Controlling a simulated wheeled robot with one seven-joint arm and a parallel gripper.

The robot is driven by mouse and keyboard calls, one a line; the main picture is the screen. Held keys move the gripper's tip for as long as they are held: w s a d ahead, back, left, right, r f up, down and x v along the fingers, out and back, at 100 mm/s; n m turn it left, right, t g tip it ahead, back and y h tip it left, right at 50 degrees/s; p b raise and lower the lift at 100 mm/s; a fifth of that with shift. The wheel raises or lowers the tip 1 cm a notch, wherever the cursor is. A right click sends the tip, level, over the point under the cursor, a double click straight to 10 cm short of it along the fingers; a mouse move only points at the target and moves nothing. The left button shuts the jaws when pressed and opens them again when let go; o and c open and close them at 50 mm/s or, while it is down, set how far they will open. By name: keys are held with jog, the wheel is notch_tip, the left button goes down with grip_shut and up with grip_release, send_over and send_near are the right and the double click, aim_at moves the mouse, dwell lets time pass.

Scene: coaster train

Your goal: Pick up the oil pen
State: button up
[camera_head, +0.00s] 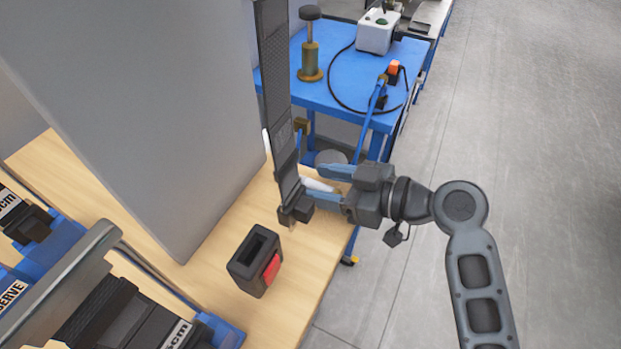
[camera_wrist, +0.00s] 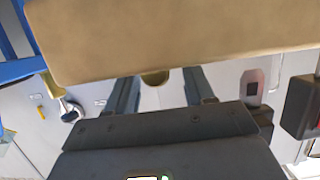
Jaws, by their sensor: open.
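A small white object with a tan end, likely the oil pen (camera_head: 320,185), shows between the fingers of my gripper (camera_head: 313,182) near the right edge of the wooden table (camera_head: 225,222). My gripper is open, with one blue-grey finger on each side of it. I cannot tell whether either finger touches it.
The dark strap (camera_head: 275,85) hangs down to a buckle end (camera_head: 296,207) left of my gripper. A black buckle box with a red button (camera_head: 254,262) stands on the table. A grey panel (camera_head: 150,110) rises at left. A blue cart (camera_head: 335,87) stands behind. Floor at right is clear.

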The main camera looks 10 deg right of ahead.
jog(key=shift+x, duration=0.75)
jog(key=shift+c, duration=0.2)
grip_shut()
